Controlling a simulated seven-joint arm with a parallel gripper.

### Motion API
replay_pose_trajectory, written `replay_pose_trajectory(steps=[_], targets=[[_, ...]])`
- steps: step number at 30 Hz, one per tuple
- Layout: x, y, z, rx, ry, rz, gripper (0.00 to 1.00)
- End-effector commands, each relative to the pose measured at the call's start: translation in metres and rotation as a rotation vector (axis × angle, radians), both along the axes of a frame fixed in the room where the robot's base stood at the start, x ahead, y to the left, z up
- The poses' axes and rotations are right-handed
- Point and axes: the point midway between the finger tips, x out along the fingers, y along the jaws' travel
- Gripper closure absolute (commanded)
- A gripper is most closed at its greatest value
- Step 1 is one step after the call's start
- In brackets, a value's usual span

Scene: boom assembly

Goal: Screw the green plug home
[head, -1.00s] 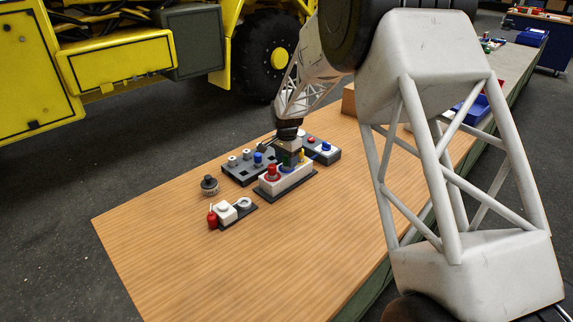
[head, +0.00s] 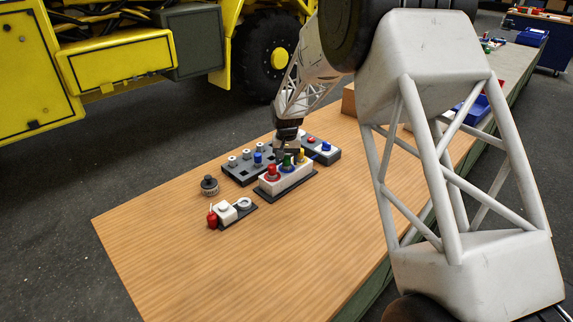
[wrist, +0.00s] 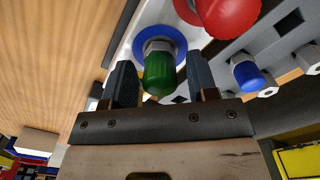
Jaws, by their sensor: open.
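The green plug (head: 287,159) stands upright in the middle of the white block (head: 290,180), between a red plug (head: 272,171) and a yellow plug (head: 301,155). In the wrist view, the green plug (wrist: 159,76) shows a metallic hex collar (wrist: 159,47) between its cap and a blue ring (wrist: 175,36) on the block. I cannot tell how deep its thread sits. My gripper (head: 287,150) is just above the plug in the head view. In the wrist view, its open fingers (wrist: 159,70) stand on either side of the green cap, with gaps, holding nothing.
A grey board (head: 240,174) with a blue plug (head: 258,159) and pale hex pegs lies behind the block. A grey box (head: 327,154) with red and blue parts is at right. A dark knurled knob (head: 209,185) and a small fixture (head: 227,211) stand at left. The front table is clear.

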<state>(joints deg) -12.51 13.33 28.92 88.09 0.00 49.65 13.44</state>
Motion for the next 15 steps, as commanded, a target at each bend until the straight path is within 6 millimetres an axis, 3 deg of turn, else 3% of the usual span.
replay_pose_trajectory(steps=[9, 15], targets=[[0.0, 0.0, 0.0, 0.0, 0.0, 0.238, 0.47], [0.0, 0.0, 0.0, 0.0, 0.0, 0.305, 0.47]])
